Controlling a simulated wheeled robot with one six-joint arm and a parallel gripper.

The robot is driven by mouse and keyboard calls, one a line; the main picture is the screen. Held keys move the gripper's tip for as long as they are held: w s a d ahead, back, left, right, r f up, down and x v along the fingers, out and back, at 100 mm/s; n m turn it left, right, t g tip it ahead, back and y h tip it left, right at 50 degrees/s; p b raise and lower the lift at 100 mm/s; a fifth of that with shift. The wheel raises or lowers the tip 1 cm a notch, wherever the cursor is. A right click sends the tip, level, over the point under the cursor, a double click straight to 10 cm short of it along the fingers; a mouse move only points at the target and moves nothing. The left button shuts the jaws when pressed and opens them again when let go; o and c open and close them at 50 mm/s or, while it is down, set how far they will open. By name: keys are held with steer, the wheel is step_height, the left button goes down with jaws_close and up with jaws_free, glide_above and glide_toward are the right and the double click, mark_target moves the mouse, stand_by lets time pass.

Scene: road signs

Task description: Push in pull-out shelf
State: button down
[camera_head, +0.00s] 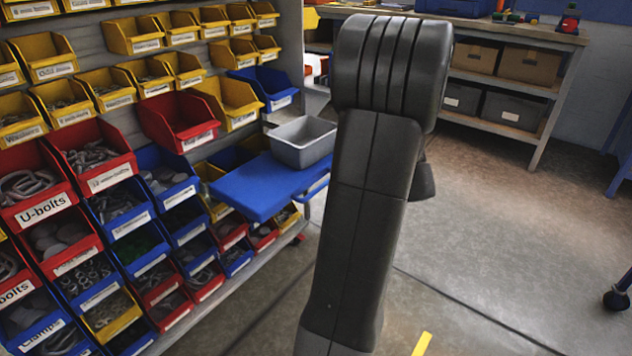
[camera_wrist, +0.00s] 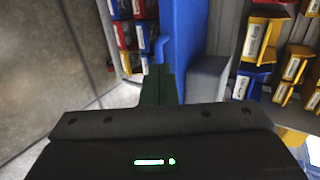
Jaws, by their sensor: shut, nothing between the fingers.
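The blue pull-out shelf (camera_head: 258,190) sticks out from the bin rack, left of my arm in the head view. A grey open bin (camera_head: 303,142) stands on its far part. In the wrist view the shelf (camera_wrist: 183,35) runs up the upper middle as a blue slab, with the grey bin (camera_wrist: 209,77) to its right. My gripper (camera_wrist: 160,84) is shut and empty, its dark fingers at the near end of the blue slab. I cannot tell whether they touch it. In the head view my arm hides the gripper.
The rack (camera_head: 101,46) holds many yellow, red and blue bins of hardware on the left. A workbench (camera_head: 490,28) with boxes on its lower shelves stands at the back. The concrete floor (camera_head: 500,235) to the right is mostly clear.

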mark_target(248, 168)
steer(key=b+x, duration=0.1)
steer(key=x, duration=0.2)
steer(key=w+b+x, duration=0.1)
steer(key=x, duration=0.3)
steer(key=b+x, duration=0.1)
steer(key=x, duration=0.2)
steer(key=shift+w, duration=0.35)
steer(key=shift+w+a+r, duration=0.2)
steer(key=shift+w+a, duration=0.5)
steer(key=shift+a, duration=0.25)
steer(key=shift+w+a+b, duration=0.3)
steer(key=shift+w+a, duration=0.1)
steer(key=shift+a, duration=0.05)
steer(key=w+a, duration=0.4)
steer(key=a, duration=0.2)
steer(key=w+a+p, duration=0.1)
steer(key=w+a, duration=0.4)
steer(key=a, duration=0.1)
steer(key=w+a+p, duration=0.1)
steer(key=w+a, duration=0.3)
steer(key=a, duration=0.2)
steer(key=shift+w+a+r, duration=0.1)
steer(key=shift+w+a, duration=0.1)
steer(key=shift+d, duration=0.1)
